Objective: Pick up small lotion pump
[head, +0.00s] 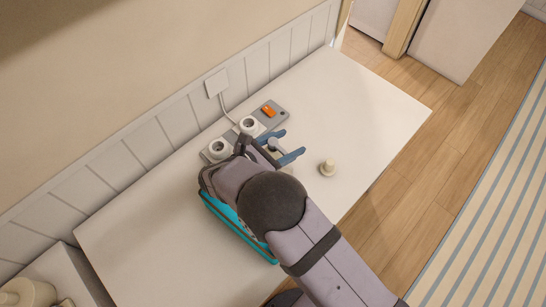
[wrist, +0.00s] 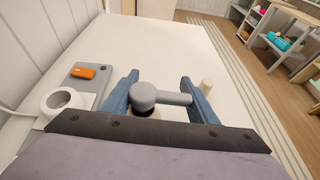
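The lotion pump shows in the wrist view as a grey rounded head with a spout to the right (wrist: 150,97). Its pale body is mostly hidden below the head. In the head view the grey pump head (head: 273,145) shows between my gripper's fingers. My gripper (head: 291,144) has two blue fingers spread apart, one on each side of the pump. In the wrist view my gripper (wrist: 160,77) also stands open around the pump head. The spout's end lies close to the right finger; whether they touch I cannot tell.
A grey power strip (head: 212,154) with an orange switch (head: 268,111) lies along the wall, left of my gripper. A small cream knobbed object (head: 327,168) stands to the right. A teal object (head: 240,232) is partly under my arm. The white tabletop (head: 365,105) is clear at the far end.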

